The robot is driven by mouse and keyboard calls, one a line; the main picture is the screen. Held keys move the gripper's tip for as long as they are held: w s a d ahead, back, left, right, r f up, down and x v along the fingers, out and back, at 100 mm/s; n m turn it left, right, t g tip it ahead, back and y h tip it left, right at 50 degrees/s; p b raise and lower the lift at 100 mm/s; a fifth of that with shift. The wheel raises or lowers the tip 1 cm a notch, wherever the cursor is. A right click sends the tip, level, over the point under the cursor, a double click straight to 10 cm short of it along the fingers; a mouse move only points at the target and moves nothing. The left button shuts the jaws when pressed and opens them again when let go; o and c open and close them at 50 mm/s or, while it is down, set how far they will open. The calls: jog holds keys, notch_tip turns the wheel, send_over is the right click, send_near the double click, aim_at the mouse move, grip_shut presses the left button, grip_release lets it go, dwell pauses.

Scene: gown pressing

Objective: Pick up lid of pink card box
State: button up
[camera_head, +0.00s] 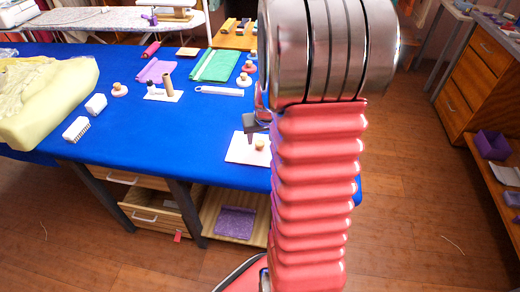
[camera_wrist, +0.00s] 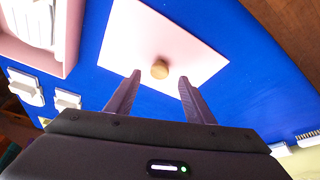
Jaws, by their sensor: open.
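The lid is a flat pale pink square (camera_wrist: 150,35) with a round wooden knob (camera_wrist: 159,69) on it, lying on the blue table. It also shows in the head view (camera_head: 238,152), partly behind my arm. An open pink box (camera_wrist: 72,35) holding white cards stands at the upper left of the wrist view. My gripper (camera_wrist: 160,77) is open and empty, its fingers on either side of the knob in the picture; I cannot tell how high above it they are. In the head view only part of my gripper (camera_head: 251,124) shows beside the arm.
The blue table (camera_head: 190,145) is clear left of the lid. A white-handled tool (camera_head: 219,91), a round knobbed piece (camera_head: 243,80) and a green folded cloth (camera_head: 215,65) lie farther back. White brushes (camera_head: 76,129) and yellow fabric (camera_head: 45,100) are at the left.

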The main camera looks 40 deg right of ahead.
aim_at(260, 143)
jog(key=shift+x, duration=1.95)
jog(key=shift+c, duration=0.2)
grip_shut()
